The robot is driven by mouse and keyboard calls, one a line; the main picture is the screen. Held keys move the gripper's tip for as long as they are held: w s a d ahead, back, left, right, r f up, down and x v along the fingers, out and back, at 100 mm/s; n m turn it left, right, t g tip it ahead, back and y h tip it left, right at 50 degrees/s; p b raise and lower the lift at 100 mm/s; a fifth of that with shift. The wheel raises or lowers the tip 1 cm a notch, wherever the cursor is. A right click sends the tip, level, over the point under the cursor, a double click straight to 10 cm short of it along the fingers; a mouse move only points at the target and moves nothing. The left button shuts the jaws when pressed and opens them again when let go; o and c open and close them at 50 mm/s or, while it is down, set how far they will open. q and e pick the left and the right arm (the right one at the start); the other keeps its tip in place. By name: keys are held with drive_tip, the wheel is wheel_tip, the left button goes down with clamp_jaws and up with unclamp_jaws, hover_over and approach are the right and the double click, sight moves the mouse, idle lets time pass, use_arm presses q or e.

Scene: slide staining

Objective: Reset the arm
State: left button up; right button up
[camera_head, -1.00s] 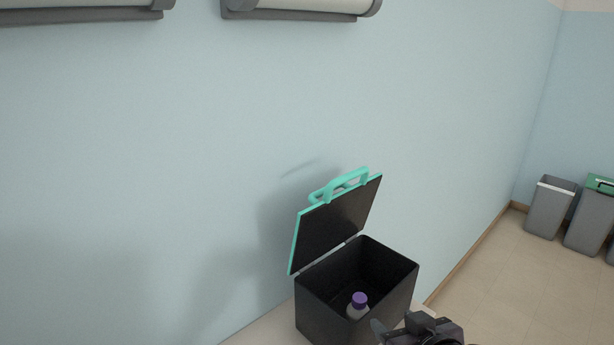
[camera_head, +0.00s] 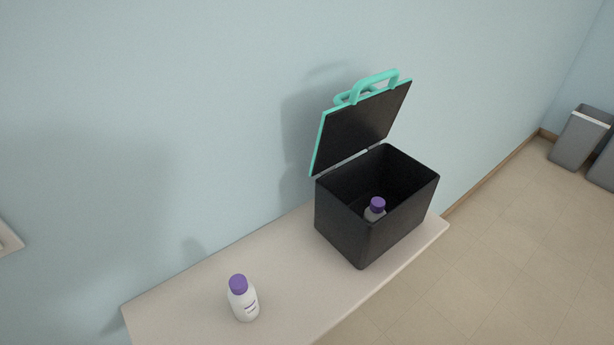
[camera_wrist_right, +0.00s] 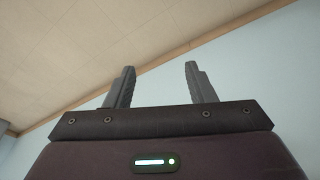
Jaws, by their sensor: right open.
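My right gripper (camera_wrist_right: 160,85) shows in the right wrist view with its two grey fingers apart and nothing between them. Neither gripper shows in the head view now.
A black box (camera_head: 376,215) with its teal-edged lid (camera_head: 362,125) open stands on a pale bench (camera_head: 290,262). A purple-capped bottle (camera_head: 376,207) is inside; another (camera_head: 242,298) stands upright on the bench. A grey bin (camera_head: 578,138) is on the floor at right.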

drive_tip(key=s+d+f, duration=0.2)
drive_tip(key=s+f, duration=0.9)
drive_tip(key=f, duration=0.1)
drive_tip(key=s+d+f+g, duration=0.1)
drive_tip(key=s+d+f, duration=0.1)
drive_tip(key=s+f, duration=0.8)
wheel_tip(320, 180, down, 2)
drive_tip(key=shift+s+f+g, duration=0.15)
drive_tip(key=shift+s+g, duration=0.15)
drive_tip(key=shift+s, duration=0.1)
